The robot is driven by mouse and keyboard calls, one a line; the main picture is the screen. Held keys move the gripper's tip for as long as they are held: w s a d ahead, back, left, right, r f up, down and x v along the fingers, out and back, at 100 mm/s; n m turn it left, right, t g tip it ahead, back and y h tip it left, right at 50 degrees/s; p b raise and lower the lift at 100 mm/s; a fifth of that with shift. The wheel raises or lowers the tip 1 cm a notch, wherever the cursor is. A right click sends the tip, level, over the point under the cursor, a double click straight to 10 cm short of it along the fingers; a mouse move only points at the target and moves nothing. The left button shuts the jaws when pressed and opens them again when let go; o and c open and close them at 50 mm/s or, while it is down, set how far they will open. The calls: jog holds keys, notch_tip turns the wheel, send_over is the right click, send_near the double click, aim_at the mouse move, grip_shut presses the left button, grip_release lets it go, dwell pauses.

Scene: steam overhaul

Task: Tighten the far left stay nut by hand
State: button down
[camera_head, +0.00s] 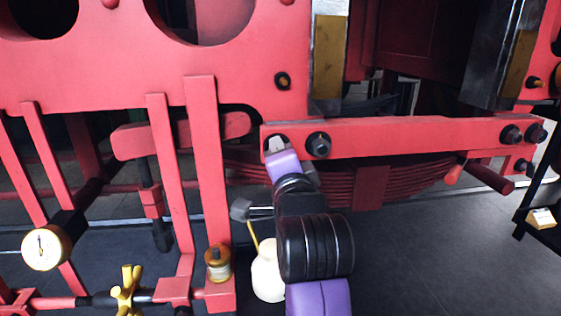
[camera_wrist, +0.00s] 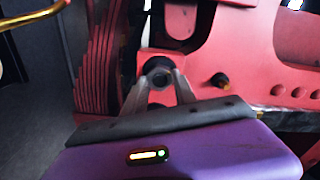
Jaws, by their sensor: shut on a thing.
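The red stay (camera_head: 415,137) is a long flat bar across the frame. Its far left stay nut (camera_wrist: 159,72) is dark with a round hole or stud end in its middle. My gripper (camera_wrist: 157,80) is shut on this nut, with one grey finger on each side of it. In the head view my purple and black gripper (camera_head: 277,146) reaches up to the left end of the stay and hides most of that nut. A second dark nut (camera_head: 318,145) sits just right of my gripper, and more nuts (camera_head: 511,134) are at the right end.
Red leaf springs (camera_head: 400,178) lie behind and below the stay. The dark floor at right is mostly clear.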

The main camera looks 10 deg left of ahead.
jog(key=shift+f+m+b, duration=0.2)
jog(key=shift+m+b, duration=1.8)
jog(key=shift+m, duration=2.9)
jog(key=c, duration=1)
grip_release()
jog(key=shift+r, duration=0.1)
jog(key=shift+s, duration=0.1)
jog(key=v, duration=0.7)
jog(key=shift+s+d+b, duration=0.2)
jog(key=shift+s+b, duration=0.15)
jog(key=shift+b, duration=0.1)
